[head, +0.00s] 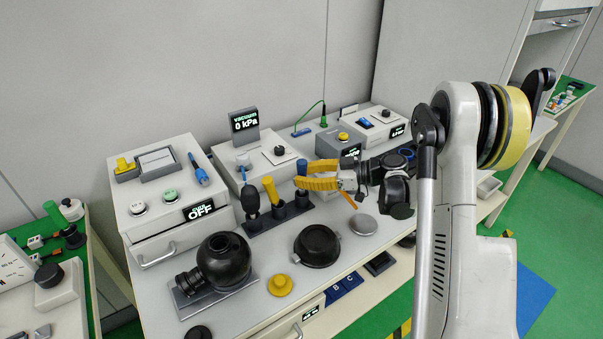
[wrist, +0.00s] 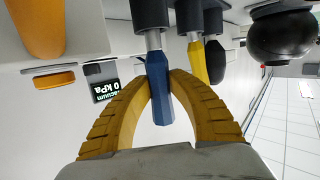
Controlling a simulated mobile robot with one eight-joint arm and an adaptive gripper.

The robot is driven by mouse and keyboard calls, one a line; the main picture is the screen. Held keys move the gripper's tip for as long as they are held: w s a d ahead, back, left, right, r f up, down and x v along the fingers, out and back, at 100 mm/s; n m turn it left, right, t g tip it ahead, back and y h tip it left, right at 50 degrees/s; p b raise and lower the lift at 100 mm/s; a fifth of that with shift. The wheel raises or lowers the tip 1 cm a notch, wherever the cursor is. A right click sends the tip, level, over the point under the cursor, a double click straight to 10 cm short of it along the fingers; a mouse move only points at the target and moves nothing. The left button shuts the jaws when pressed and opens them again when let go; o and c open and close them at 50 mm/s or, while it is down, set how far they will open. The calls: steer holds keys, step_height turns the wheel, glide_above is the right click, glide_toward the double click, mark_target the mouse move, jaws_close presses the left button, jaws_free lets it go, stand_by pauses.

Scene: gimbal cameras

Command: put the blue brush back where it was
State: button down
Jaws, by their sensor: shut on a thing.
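The blue brush (wrist: 158,90) is upright, its blue handle between the two yellow fingers of my gripper (wrist: 159,82). In the wrist view, which looks upside down, its silver collar meets a dark cup of the brush stand; how deep it sits is hidden. In the head view my gripper (head: 300,182) reaches in from the right, and the blue handle (head: 302,167) shows just above the fingers. The dark stand (head: 283,222) also holds a yellow-handled brush (head: 269,187) and a black-handled one (head: 250,198), to the left of the blue brush.
A vacuum box with a display (head: 244,123) stands behind the stand. A round black flask (head: 222,262), a yellow knob (head: 280,285) and a black dish (head: 317,245) lie in front. A grey box with a yellow button (head: 343,136) is behind my gripper.

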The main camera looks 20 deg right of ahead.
steer(key=shift+f+b, duration=0.45)
steer(key=shift+f, duration=0.1)
stand_by(0.4)
steer(key=c, duration=1.2)
jaws_free()
steer(key=v, duration=1.2)
